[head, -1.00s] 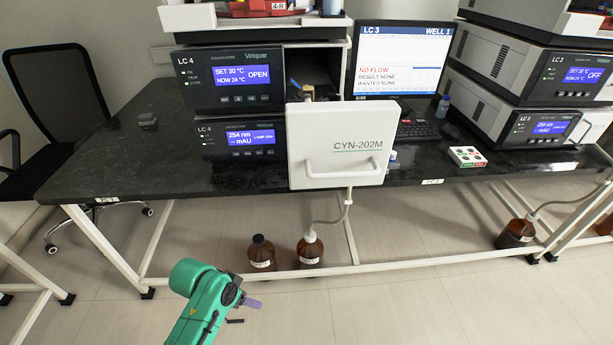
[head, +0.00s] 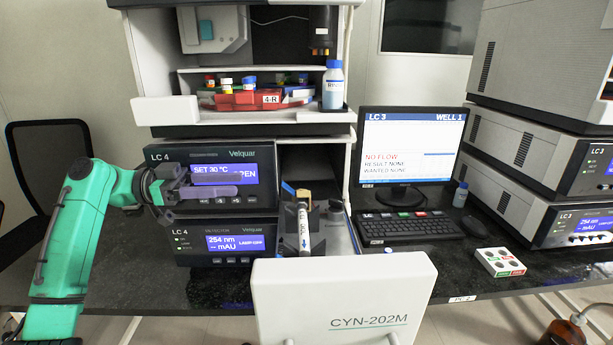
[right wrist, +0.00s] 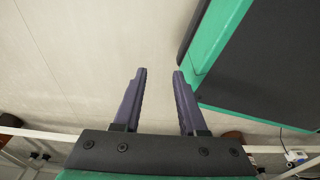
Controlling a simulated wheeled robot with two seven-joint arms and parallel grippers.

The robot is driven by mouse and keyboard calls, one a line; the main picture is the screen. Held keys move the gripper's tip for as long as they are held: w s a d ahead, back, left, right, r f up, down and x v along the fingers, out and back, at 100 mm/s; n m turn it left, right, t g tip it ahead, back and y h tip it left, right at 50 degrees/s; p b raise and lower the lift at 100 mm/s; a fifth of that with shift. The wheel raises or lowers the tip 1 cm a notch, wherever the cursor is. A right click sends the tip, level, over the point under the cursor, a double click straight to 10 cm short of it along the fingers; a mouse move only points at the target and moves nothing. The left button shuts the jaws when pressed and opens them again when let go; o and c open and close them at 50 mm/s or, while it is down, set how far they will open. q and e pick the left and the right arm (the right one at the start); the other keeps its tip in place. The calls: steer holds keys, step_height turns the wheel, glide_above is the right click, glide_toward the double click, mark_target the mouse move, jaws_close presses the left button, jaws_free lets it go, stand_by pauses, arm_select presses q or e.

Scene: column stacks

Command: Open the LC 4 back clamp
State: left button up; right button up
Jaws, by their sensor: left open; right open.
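The LC 4 column bay stands open at the middle of the head view. A white column with a blue arrow (head: 303,228) lies in it, gripped or cradled by dark clamp parts (head: 318,222). Which part is the back clamp, and whether it is shut, I cannot tell. My left gripper (head: 226,190) is in front of the LC 4 upper module (head: 255,158), left of the column and apart from it. It is seen side-on, open and empty. My right gripper (right wrist: 160,72) is open and empty over floor in the right wrist view; it is out of the head view.
The open white CYN-202M door (head: 345,275) juts out in front of the bay. A 4-R tray with vials (head: 250,99) and a blue-capped bottle (head: 333,85) stand above. Keyboard (head: 405,227), monitor (head: 410,145) and a small vial box (head: 499,262) are to the right.

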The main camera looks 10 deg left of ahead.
mark_target(286, 185)
arm_select(q)
steer(key=x, duration=0.3)
steer(key=shift+s+d+p, duration=0.2)
steer(key=shift+p, duration=0.2)
steer(key=x, duration=0.2)
steer(key=shift+w+d+p, duration=0.1)
steer(key=shift+d+p, duration=0.15)
steer(key=shift+p, duration=0.1)
steer(key=p+x, duration=0.2)
steer(key=x, duration=0.5)
steer(key=shift+d+f, duration=0.1)
steer(key=shift+d, duration=0.25)
steer(key=shift+w+d+f, duration=0.1)
steer(key=shift+w+d, duration=0.15)
steer(key=shift+d, duration=0.25)
jaws_close()
arm_select(e)
steer(key=shift+g, duration=0.3)
steer(key=s+r, duration=0.3)
steer(key=shift+s+d+r, duration=0.15)
steer(key=shift+s, duration=0.1)
